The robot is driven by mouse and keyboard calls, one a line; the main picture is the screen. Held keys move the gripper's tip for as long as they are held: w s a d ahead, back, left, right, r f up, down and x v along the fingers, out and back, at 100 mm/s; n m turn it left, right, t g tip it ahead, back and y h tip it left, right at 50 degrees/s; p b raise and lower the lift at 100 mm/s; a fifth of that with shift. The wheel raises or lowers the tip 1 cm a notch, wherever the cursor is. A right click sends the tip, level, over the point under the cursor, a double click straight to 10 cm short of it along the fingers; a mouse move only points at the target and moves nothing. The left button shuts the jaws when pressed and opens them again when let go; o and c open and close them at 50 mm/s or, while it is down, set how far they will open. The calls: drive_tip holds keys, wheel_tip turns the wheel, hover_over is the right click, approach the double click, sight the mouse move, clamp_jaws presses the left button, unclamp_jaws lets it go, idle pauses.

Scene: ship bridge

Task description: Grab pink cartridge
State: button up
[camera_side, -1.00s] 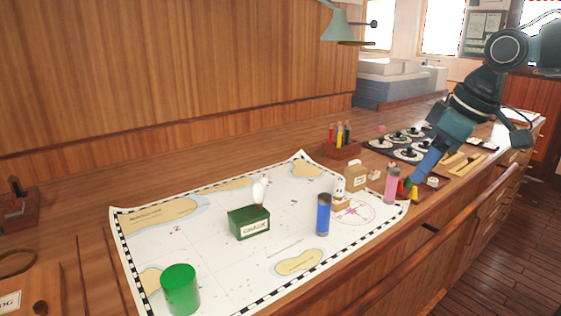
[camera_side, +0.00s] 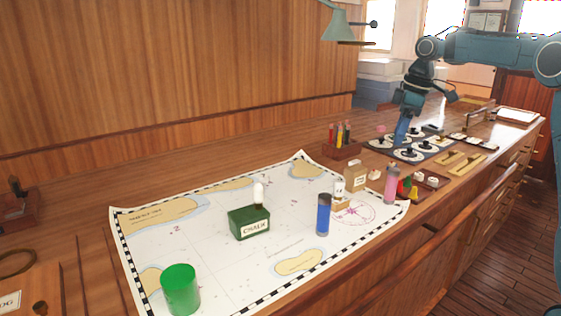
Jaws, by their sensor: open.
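The pink cartridge (camera_side: 391,185) stands upright at the right edge of the chart (camera_side: 185,245), close to the front side of the counter. My gripper (camera_side: 400,138) is above the dark panel of round dials, behind the pink cartridge and apart from it. Its blue jaws point down and are open; the gap between them is hard to see from this side. A blue cartridge (camera_side: 323,214) stands upright on the chart, left of the pink one. A larger green cylinder (camera_side: 180,290) stands at the chart's near left corner.
Close to the pink cartridge are a small tray of coloured pieces (camera_side: 409,188) and a tan bottle (camera_side: 355,177). A green chalk box (camera_side: 249,222) sits mid-chart. A wooden pen holder (camera_side: 341,150) and the dial panel (camera_side: 410,150) lie behind. The chart's left part is mostly clear.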

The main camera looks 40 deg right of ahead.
drive_tip(key=n, duration=0.1)
hover_over(392, 178)
drive_tip(key=d, duration=0.3)
drive_tip(key=f, duration=0.3)
drive_tip(key=shift+s+a+g, duration=0.25)
drive_tip(key=shift+s+g, duration=0.05)
drive_tip(key=shift+s, duration=0.05)
drive_tip(key=shift+f, duration=0.1)
drive_tip(key=shift+w+a+f, duration=0.15)
drive_tip(key=shift+f, duration=0.5)
drive_tip(key=shift+w+a+f, duration=0.15)
drive_tip(key=shift+w+f, duration=0.05)
drive_tip(key=shift+f, duration=1.55)
drive_tip(key=shift+w+a+f, duration=0.1)
drive_tip(key=shift+w+f, duration=0.05)
drive_tip(key=shift+f, duration=1.55)
drive_tip(key=shift+w+a+f, duration=0.1)
drive_tip(key=shift+w+f, duration=0.05)
drive_tip(key=shift+f, duration=1.15)
drive_tip(key=shift+w+f, duration=0.1)
drive_tip(key=shift+f, duration=1.15)
drive_tip(key=c, duration=1.1)
